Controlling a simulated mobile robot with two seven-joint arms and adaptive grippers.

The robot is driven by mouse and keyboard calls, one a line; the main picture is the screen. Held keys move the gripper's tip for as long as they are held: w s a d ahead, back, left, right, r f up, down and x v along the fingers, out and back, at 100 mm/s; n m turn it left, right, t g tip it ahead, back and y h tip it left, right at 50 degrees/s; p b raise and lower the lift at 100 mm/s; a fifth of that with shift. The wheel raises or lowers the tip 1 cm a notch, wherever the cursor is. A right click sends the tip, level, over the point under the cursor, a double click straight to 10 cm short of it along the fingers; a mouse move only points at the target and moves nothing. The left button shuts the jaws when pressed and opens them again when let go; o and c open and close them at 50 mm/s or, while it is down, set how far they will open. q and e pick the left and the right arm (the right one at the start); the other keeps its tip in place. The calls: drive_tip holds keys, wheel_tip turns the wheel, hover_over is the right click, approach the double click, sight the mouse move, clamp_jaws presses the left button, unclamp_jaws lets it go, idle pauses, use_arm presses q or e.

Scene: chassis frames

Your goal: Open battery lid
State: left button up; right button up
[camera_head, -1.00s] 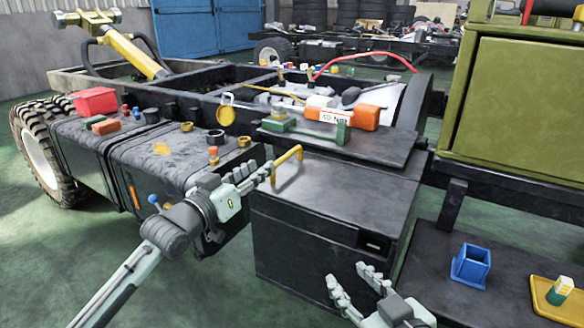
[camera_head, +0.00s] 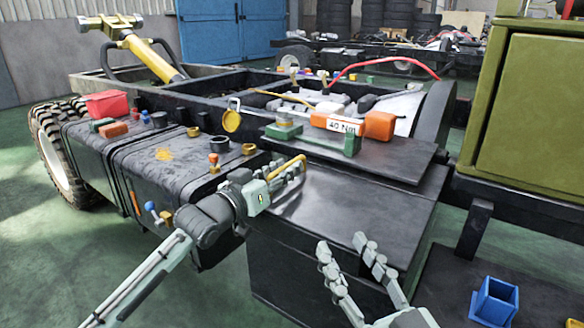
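The black battery box has a flat dark lid (camera_head: 340,205) with a yellow handle (camera_head: 302,160) at its left side. My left gripper (camera_head: 284,174) is at this handle, its fingers overlapping it. Whether the fingers are closed around the handle is unclear. My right gripper (camera_head: 350,262) is in front of the box's right front corner, open and empty, with its fingers spread and pointing up. It hides part of the box front. I see no clear gap under the lid.
A dark panel (camera_head: 385,160) behind the lid carries an orange-and-white tool (camera_head: 378,126) and green blocks. A black tank (camera_head: 165,170) with small fittings stands left. A blue holder (camera_head: 495,300) is at lower right, below an olive cabinet (camera_head: 535,105).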

use_arm(q)
drive_tip(key=shift+w+d, duration=0.15)
drive_tip(key=shift+w, duration=0.05)
drive_tip(key=shift+r, duration=0.1)
drive_tip(key=shift+c, duration=0.3)
clamp_jaws()
